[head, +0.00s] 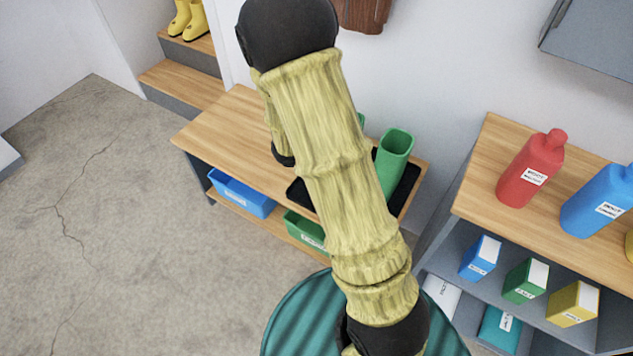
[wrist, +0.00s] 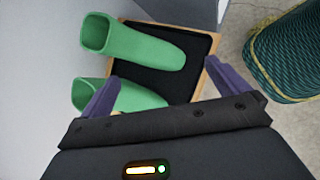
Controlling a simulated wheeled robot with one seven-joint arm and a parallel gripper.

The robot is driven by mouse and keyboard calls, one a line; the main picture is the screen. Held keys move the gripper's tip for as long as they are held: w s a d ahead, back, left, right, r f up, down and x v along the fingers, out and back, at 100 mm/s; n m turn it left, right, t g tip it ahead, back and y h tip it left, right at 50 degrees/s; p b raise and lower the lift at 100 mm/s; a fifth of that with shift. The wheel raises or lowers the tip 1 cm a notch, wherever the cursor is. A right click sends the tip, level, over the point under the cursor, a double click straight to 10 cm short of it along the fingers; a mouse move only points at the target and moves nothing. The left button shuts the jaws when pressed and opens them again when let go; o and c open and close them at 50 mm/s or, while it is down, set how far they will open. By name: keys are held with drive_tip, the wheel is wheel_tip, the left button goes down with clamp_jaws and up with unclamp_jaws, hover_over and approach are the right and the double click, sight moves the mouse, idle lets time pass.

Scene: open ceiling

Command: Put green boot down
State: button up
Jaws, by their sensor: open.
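Two green boots stand on a black mat at the right end of a wooden bench. In the head view one green boot (head: 393,160) is upright with its opening up, and my arm hides nearly all of the other. In the wrist view one boot (wrist: 140,45) lies beyond my fingertips and the second boot (wrist: 140,98) is nearer, partly covered by my left finger and gripper body. My gripper (wrist: 160,80) is open, with its purple fingers wide apart. Whether the fingers touch the nearer boot is unclear. The black mat (wrist: 197,60) also shows in the head view (head: 298,196).
The wooden bench (head: 225,128) has a blue bin (head: 240,193) and a green bin (head: 303,232) below. Right of it stands a shelf (head: 490,150) with a red bottle (head: 531,172) and a blue bottle (head: 597,203). Yellow boots (head: 188,18) stand on steps at the back left.

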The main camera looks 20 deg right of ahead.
drive_tip(key=s+a+r+m+t+y, duration=0.2)
drive_tip(key=s+a+r+m+y, duration=0.4)
drive_tip(key=m, duration=0.6)
drive_tip(key=a+r+y, duration=0.2)
drive_tip(key=a+r, duration=0.1)
drive_tip(key=a, duration=0.1)
drive_tip(key=shift+a+m+t, duration=0.3)
drive_tip(key=shift+t, duration=0.1)
drive_tip(key=shift+r, duration=0.15)
drive_tip(key=w+p+v, duration=0.2)
drive_tip(key=p+v, duration=0.7)
drive_tip(key=p, duration=0.1)
drive_tip(key=w+r+p+v, duration=0.1)
drive_tip(key=w+p+v, duration=0.1)
drive_tip(key=p+v, duration=0.8)
drive_tip(key=shift+d, duration=0.35)
drive_tip(key=shift+w+r, duration=0.1)
